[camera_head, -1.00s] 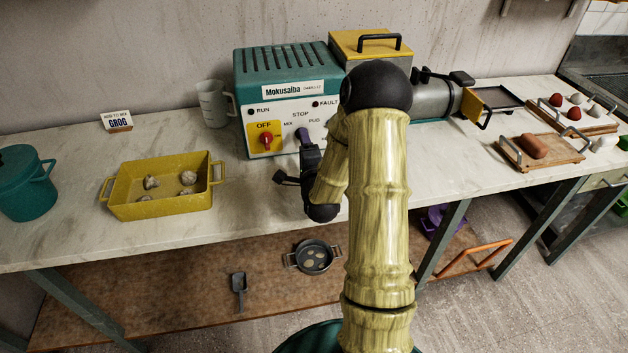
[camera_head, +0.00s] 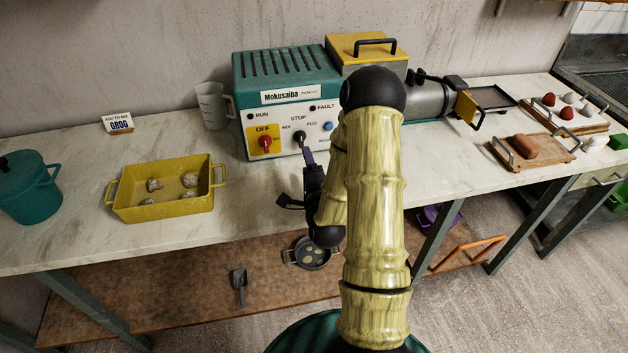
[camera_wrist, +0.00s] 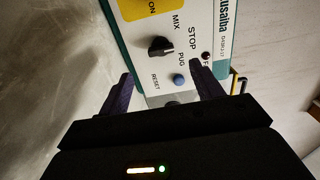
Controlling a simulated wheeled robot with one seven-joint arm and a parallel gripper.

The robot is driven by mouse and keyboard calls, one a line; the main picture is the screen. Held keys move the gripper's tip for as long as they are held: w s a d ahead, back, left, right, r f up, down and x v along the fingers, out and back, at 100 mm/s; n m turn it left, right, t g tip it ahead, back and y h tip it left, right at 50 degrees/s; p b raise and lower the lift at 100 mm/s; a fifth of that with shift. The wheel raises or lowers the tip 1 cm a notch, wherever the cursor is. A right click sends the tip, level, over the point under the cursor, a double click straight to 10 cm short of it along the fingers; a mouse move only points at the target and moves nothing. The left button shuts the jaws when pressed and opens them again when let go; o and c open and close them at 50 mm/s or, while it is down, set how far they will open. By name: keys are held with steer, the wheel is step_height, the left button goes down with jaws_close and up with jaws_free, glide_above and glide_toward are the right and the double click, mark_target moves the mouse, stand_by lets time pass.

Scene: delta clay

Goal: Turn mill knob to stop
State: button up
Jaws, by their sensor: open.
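The green and white mill (camera_head: 288,90) stands at the back of the counter. Its black knob (camera_head: 299,137) sits below the STOP label, between MIX and PUG. The knob shows clearly in the wrist view (camera_wrist: 160,46), with a light mark on its side towards STOP; I cannot tell its exact setting. My gripper (camera_head: 308,157) is in front of the panel, just below the knob. In the wrist view, the purple fingers of my gripper (camera_wrist: 165,84) are spread apart, empty, and clear of the knob.
A red OFF switch (camera_head: 265,143) is left of the knob and a blue RESET button (camera_wrist: 179,80) is near it. A yellow tray (camera_head: 140,205) with several lumps and a grey jug (camera_head: 213,107) stand to the left. The counter between tray and mill is clear.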

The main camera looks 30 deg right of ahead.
steer(key=shift+s+r+p, duration=0.2)
steer(key=shift+s+p, duration=0.05)
steer(key=shift+p, duration=0.6)
steer(key=p+v, duration=0.1)
steer(key=p, duration=0.3)
steer(key=shift+s+a, duration=0.2)
steer(key=shift+s, duration=0.1)
steer(key=shift+s+f, duration=0.2)
steer(key=shift+f, duration=0.1)
steer(key=shift+s+a+f, duration=0.15)
steer(key=shift+s+f, duration=0.1)
steer(key=shift+s, duration=0.25)
steer(key=shift+s+a, duration=0.15)
steer(key=shift+s, duration=0.25)
steer(key=shift+s+r, duration=0.35)
steer(key=shift+s, duration=0.05)
steer(key=shift+s+a+f+p, duration=0.15)
steer(key=shift+s+p, duration=0.25)
steer(key=shift+p, duration=0.2)
steer(key=shift+s+a+f+p, duration=0.15)
steer(key=shift+s+p, duration=0.2)
steer(key=shift+p, duration=0.25)
steer(key=shift+s+a+r+p, duration=0.2)
steer(key=shift+s+r+p, duration=0.15)
steer(key=shift+s+p, duration=0.35)
